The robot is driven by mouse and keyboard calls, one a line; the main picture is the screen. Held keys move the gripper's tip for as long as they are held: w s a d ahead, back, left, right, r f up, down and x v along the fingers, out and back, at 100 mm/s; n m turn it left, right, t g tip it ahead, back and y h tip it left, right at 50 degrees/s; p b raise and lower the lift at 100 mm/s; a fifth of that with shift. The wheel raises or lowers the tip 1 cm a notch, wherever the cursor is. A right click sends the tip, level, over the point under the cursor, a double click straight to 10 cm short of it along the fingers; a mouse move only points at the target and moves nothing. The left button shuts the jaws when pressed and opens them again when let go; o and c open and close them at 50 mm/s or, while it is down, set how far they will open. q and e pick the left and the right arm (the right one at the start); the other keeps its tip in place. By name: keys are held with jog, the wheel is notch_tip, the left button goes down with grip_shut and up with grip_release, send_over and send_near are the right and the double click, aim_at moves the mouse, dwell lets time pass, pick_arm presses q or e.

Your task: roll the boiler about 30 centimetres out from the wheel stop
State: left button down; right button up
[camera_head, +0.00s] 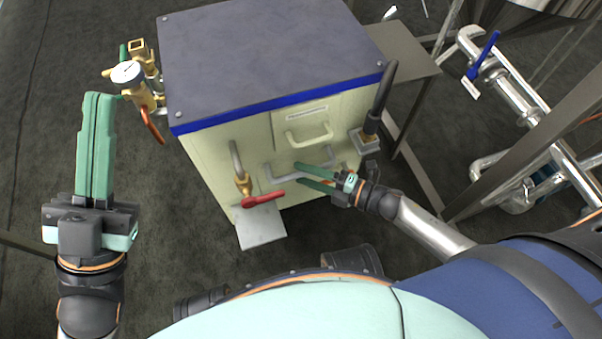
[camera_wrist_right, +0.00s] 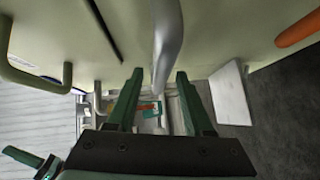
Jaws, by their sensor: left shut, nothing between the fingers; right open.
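The boiler (camera_head: 270,50) is a cream box with a dark grey top and a blue band, standing upright on the dark floor. A grey bar handle (camera_head: 283,178) crosses its lower front; it also shows in the right wrist view (camera_wrist_right: 168,40). My right gripper (camera_head: 299,173) is open at this handle. In the right wrist view the bar runs toward the gap between the fingers (camera_wrist_right: 160,74); I cannot tell whether they touch it. My left gripper (camera_head: 97,96) is shut and empty, left of the boiler. I cannot make out the wheel stop or the boiler's wheels.
A brass fitting with a gauge (camera_head: 127,73) projects from the boiler's left side. A red lever (camera_head: 263,199) and a pale plate (camera_head: 261,227) project low at the front. Steel pipes with a blue valve handle (camera_head: 484,54) stand at right. Floor at left is clear.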

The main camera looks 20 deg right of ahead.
jog(key=shift+x, duration=0.8)
jog(key=shift+c, duration=0.4)
grip_shut()
dwell(0.5)
